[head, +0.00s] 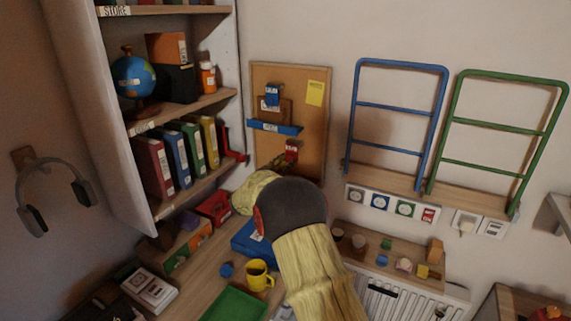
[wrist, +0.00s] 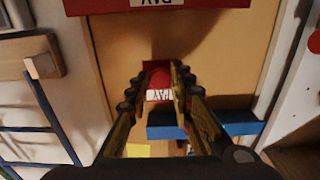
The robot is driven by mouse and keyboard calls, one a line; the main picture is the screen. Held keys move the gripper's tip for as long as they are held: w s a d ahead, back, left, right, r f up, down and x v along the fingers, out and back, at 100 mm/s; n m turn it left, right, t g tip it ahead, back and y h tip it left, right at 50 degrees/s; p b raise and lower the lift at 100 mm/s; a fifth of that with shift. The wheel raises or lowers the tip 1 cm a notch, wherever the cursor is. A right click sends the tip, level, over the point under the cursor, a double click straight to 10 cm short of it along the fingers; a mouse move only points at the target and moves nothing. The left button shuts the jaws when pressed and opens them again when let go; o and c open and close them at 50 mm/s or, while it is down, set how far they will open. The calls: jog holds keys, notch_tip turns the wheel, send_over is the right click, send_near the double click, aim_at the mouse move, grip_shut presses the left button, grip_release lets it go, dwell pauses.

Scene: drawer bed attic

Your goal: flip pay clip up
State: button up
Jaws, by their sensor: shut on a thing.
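The red pay clip (head: 291,150) is on the cork board (head: 316,130), at its lower right, in the head view. In the wrist view the clip (wrist: 158,84) shows between my fingers with a white label that appears upside down. My gripper (wrist: 160,78) is shut on the clip, with a finger on each side. In the head view my gripper (head: 277,166) is at the board's lower edge, partly hidden behind my wrist. The clip's exact tilt is hard to tell.
A blue ledge (head: 275,127) is on the board just above the clip, with a yellow note (head: 315,93) to its right. A red labelled bar (wrist: 160,6) crosses the wrist view's top. A shelf of binders (head: 181,154) stands left; blue (head: 397,106) and green (head: 502,122) racks stand right.

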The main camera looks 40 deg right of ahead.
grip_shut()
jog(key=shift+a+r, duration=0.1)
jog(key=shift+r, duration=0.05)
jog(key=r+y+p, duration=0.1)
jog(key=a+r+g+y+p, duration=0.1)
jog(key=y, duration=0.1)
jog(key=shift+s+p, duration=0.2)
jog(key=shift+p, duration=0.1)
jog(key=r+y+p, duration=0.1)
jog(key=y+p, duration=0.1)
jog(key=p, duration=0.1)
jog(key=shift+s+a+r+g, duration=0.1)
jog(key=shift+a+r+g, duration=0.1)
jog(key=shift+g, duration=0.2)
jog(key=r+y+p, duration=0.1)
jog(key=p, duration=0.3)
jog(key=shift+a+g+p, duration=0.1)
jog(key=shift+g+p, duration=0.2)
jog(key=shift+g, duration=0.1)
jog(key=g+y+p, duration=0.3)
jog(key=y+p, duration=0.5)
jog(key=p, duration=1.4)
send_near(288, 156)
notch_tip(288, 156, down, 2)
jog(key=shift+s+a+y+p, duration=0.1)
jog(key=shift+a+y+p, duration=0.2)
jog(key=shift+p, duration=1.1)
